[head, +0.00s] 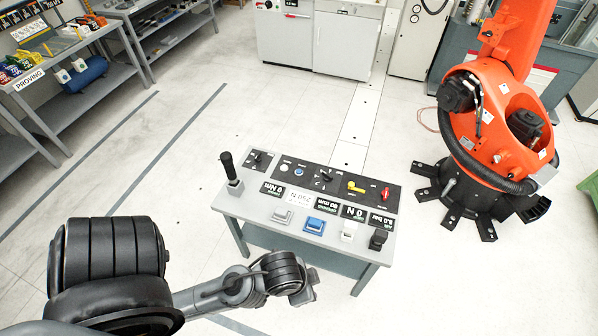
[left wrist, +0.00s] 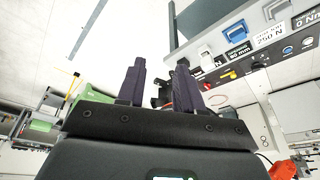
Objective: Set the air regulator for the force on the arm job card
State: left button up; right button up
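The grey control bench (head: 330,252) stands in the middle of the head view, its labels upside down to me. A red knob (head: 386,194) sits beside the air label (head: 382,221), which shows a bar reading. The white job card (head: 299,197) reads 250 N and also shows in the left wrist view (left wrist: 269,36). The force label (head: 353,212) reads 0 N. My left gripper (left wrist: 160,64) has its two dark fingers apart, with nothing seen held between them. In the head view its arm ends near the bench's near edge; the fingertips are hard to make out. My right gripper is not seen.
A yellow handle (head: 357,187), black knob (head: 323,176) and upright black lever (head: 229,168) rise from the bench. An orange robot arm (head: 500,130) stands at right. Floor left of the bench is clear.

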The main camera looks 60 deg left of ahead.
pick_arm(q)
grip_shut()
dwell(1.5)
